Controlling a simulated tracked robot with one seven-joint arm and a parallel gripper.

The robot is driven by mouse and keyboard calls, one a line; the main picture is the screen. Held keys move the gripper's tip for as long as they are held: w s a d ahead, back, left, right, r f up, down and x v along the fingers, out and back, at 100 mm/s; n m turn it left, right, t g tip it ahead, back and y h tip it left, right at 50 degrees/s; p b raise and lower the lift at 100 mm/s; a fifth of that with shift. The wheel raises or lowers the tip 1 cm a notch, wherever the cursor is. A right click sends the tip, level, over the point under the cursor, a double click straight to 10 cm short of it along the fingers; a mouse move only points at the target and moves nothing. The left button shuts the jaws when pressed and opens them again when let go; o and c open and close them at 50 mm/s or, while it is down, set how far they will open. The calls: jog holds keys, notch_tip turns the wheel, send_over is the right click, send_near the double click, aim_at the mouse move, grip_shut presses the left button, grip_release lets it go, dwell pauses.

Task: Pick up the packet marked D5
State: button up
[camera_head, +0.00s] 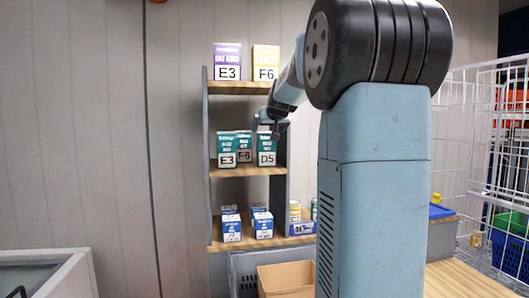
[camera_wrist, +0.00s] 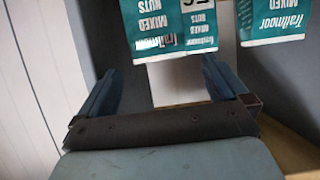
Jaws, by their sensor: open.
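The packet marked D5 (camera_head: 266,151) is teal and white and stands upright at the right of the middle shelf. My gripper (camera_head: 272,123) is in front of its top, open and partly hidden by my arm. In the wrist view, my gripper (camera_wrist: 158,88) has its two fingers wide apart with nothing between them. A teal mixed nuts packet (camera_wrist: 160,28) shows upside down just beyond the fingers; its label is cut off at the top edge. A second teal packet (camera_wrist: 272,22) is to its right.
Purple E3 (camera_head: 227,62) and yellow F6 (camera_head: 266,63) boxes stand on the top shelf. Blue packets (camera_head: 231,228) stand below. The shelf's side panel (camera_head: 281,187) is close to D5's right.

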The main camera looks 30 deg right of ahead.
aim_at(266, 132)
jog(key=shift+x, duration=3.25)
jog(key=shift+c, duration=0.4)
jog(key=c, duration=1.3)
jog(key=shift+r, duration=0.1)
